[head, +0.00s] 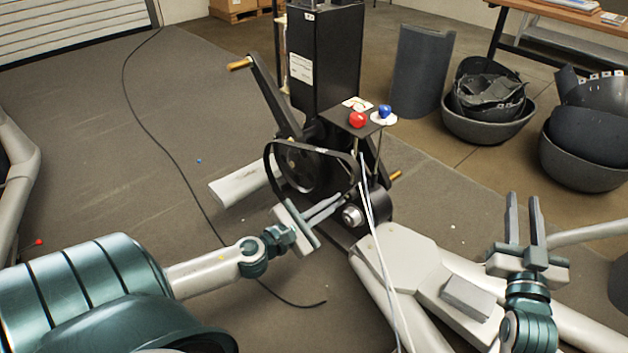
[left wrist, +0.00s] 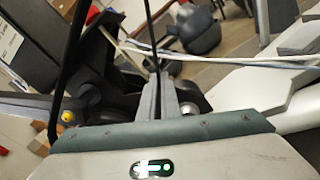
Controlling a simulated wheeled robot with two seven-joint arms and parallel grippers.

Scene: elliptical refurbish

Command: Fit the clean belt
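The belt (head: 310,143) is a thin black loop beside the elliptical's drive. It arches across the large dark pulley (head: 299,168) and comes down toward the small hub (head: 352,216); whether it sits in either groove cannot be told. My left gripper (head: 334,203) is in front of the small hub, its fingers close together. In the left wrist view, a belt strand (left wrist: 151,36) runs up from between the fingertips (left wrist: 160,88), so it appears gripped. A second strand (left wrist: 72,62) passes at the left. My right gripper (head: 524,207) is open and empty, pointing up at the right.
A black upright housing (head: 325,60) and a small plate with a red knob (head: 358,120) and blue knob (head: 385,111) stand above the drive. Pale cables (head: 375,235) hang in front. Floor at left is mostly clear.

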